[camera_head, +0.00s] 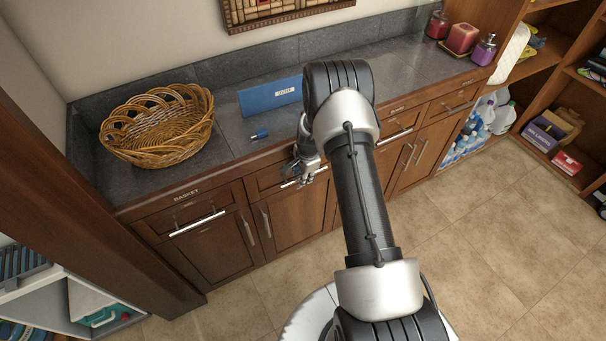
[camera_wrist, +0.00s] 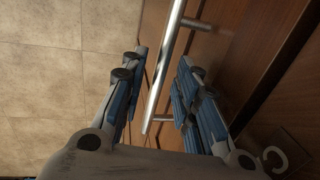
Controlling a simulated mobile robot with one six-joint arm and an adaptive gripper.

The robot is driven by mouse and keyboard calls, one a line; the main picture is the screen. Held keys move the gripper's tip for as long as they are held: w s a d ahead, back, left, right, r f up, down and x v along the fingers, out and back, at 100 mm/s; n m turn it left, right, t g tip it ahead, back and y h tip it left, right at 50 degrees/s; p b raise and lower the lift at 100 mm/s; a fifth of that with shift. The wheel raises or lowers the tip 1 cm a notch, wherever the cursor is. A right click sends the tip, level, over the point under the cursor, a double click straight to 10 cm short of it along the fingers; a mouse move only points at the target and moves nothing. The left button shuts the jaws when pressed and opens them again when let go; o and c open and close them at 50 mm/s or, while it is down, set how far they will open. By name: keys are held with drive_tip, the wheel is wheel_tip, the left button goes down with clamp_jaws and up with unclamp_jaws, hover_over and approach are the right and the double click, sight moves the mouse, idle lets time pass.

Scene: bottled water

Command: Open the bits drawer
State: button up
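The drawer (camera_head: 264,181) right of the one labelled BASKET is shut, flush with the cabinet. Its metal bar handle (camera_head: 289,184) is partly covered by my gripper (camera_head: 307,168), and I cannot read any label on it. In the wrist view, my gripper (camera_wrist: 160,72) is open. The bar handle (camera_wrist: 166,65) runs between its two blue-padded fingers, with a gap visible on both sides.
On the grey counter are a wicker basket (camera_head: 160,128), a small blue object (camera_head: 259,134) and a blue box (camera_head: 270,95). The drawer labelled BASKET (camera_head: 184,216) is shut, with cabinet doors below. The tiled floor (camera_head: 490,235) in front is clear.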

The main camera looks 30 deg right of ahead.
clamp_jaws()
drive_tip(key=shift+s, duration=0.2)
idle(0.6)
